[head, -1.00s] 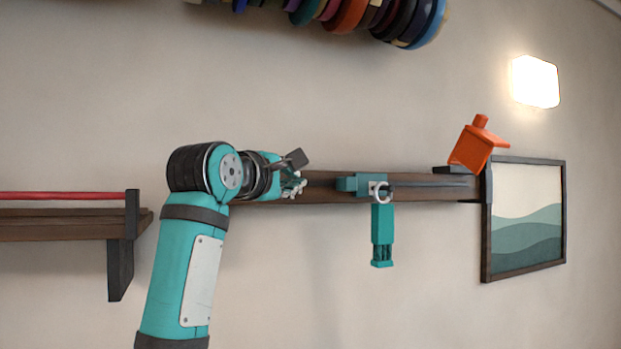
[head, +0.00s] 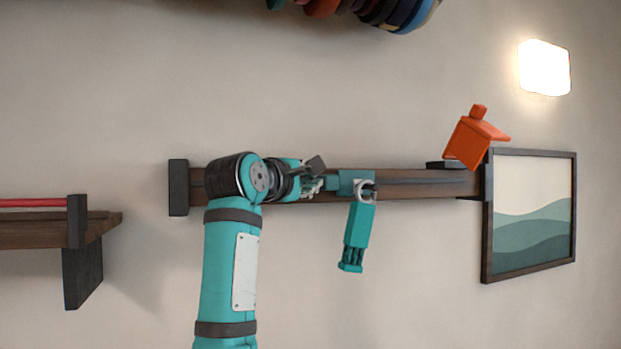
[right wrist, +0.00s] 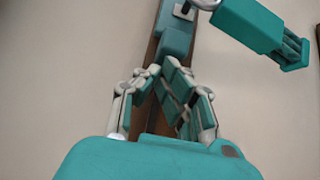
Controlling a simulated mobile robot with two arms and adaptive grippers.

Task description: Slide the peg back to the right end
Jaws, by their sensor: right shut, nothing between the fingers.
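The teal peg (head: 350,182) sits on a long dark wooden wall rail (head: 420,184), right of its middle. A pale ring (head: 366,190) is on its front, and a teal handle-like piece (head: 358,235) hangs from it, its lower end tilted left. My right gripper (head: 318,180) is shut and empty at the peg's left side. In the right wrist view the fingers (right wrist: 158,72) meet over the rail close to the peg block (right wrist: 175,42); I cannot tell whether they touch it. The hanging piece (right wrist: 258,28) is at upper right there. My left gripper is out of view.
A dark end block (head: 179,187) closes the rail's left end. An orange house-shaped object (head: 470,142) and a framed picture (head: 535,250) are at its right end. A shelf with a red bar (head: 35,203) is at far left. The rail right of the peg looks clear.

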